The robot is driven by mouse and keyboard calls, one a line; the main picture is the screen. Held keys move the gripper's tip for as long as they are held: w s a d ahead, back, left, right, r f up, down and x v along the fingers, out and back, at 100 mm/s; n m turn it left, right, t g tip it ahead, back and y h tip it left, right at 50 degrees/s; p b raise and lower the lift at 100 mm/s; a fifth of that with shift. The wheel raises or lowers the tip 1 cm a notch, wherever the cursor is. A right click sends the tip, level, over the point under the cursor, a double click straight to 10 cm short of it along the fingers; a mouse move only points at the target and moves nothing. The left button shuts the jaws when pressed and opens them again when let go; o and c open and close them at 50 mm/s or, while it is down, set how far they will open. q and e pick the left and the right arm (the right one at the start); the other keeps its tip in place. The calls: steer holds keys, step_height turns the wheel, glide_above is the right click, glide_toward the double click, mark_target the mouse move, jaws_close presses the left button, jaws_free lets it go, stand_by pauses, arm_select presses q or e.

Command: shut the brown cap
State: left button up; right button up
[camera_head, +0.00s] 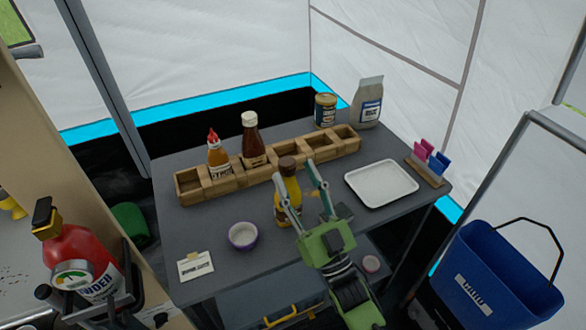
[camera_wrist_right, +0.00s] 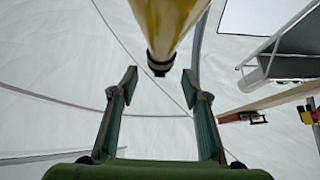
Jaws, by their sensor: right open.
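A yellow bottle (camera_head: 290,190) with a brown cap (camera_head: 287,163) stands upright on the grey table, in front of the wooden rack. In the wrist view the yellow bottle (camera_wrist_right: 168,22) comes in from the top, with its dark cap (camera_wrist_right: 160,68) between the fingertips in the picture. I cannot tell whether the cap is open or shut. My right gripper (camera_head: 298,182) is open and empty, its fingers pointing up towards the bottle; it also shows in the wrist view (camera_wrist_right: 160,80). Contact with the bottle cannot be told. My left gripper is not in view.
The wooden rack (camera_head: 188,187) holds a red-tipped bottle (camera_head: 218,158) and a dark sauce bottle (camera_head: 251,140). A purple-rimmed bowl (camera_head: 243,236) and a card (camera_head: 195,265) lie left. A white tray (camera_head: 381,184) lies right.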

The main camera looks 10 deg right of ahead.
steer(key=v, duration=0.9)
steer(key=shift+s+d+f, duration=0.15)
steer(key=shift+s+f, duration=0.05)
